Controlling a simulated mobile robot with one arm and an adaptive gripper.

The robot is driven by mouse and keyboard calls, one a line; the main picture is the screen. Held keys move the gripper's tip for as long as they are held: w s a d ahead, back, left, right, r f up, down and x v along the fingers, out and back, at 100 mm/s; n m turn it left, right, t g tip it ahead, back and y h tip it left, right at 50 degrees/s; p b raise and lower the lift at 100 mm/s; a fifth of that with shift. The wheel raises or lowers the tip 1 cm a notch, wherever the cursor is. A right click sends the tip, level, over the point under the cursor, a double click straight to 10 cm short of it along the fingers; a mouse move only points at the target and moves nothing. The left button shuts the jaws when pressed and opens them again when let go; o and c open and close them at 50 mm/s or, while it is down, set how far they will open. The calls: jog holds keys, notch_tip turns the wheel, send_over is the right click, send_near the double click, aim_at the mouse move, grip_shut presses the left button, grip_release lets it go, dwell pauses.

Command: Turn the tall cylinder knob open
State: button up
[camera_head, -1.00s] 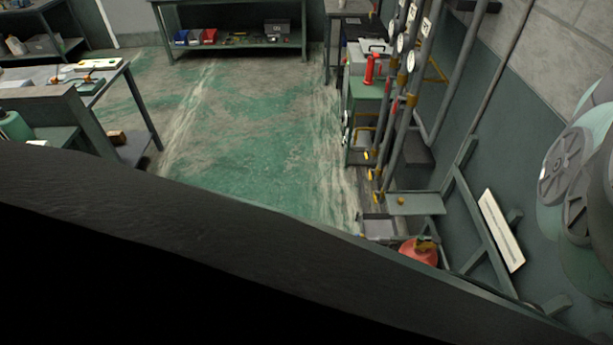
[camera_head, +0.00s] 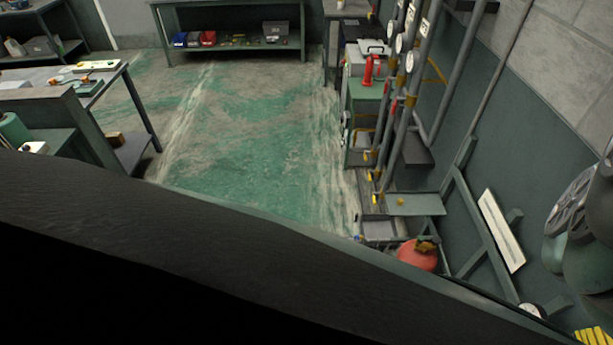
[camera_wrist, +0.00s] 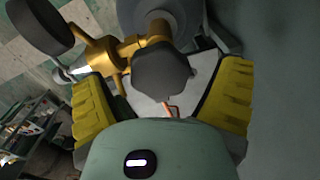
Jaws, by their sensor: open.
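In the wrist view a dark, faceted knob (camera_wrist: 163,72) sits on a brass valve (camera_wrist: 104,54) with a grey rounded body (camera_wrist: 178,14) behind it. My gripper (camera_wrist: 162,92) is open, with one yellow ridged pad left of the knob and one right of it. A gap shows on both sides, and I cannot tell how deep the knob lies between the pads. A second dark round part (camera_wrist: 40,26) is at the valve's left end. In the head view a yellow ridged pad (camera_head: 592,336) shows at the bottom right corner; the tall cylinder cannot be made out there.
A red tank (camera_head: 418,256) stands near a small green shelf (camera_head: 414,204) by the wall. Pipes with gauges (camera_head: 401,43) rise beside it. A workbench (camera_head: 60,90) is at left and a shelf unit (camera_head: 235,50) at the back. The middle floor is clear.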

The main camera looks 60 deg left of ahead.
jog(key=shift+f, duration=0.15)
jog(key=c, duration=1.2)
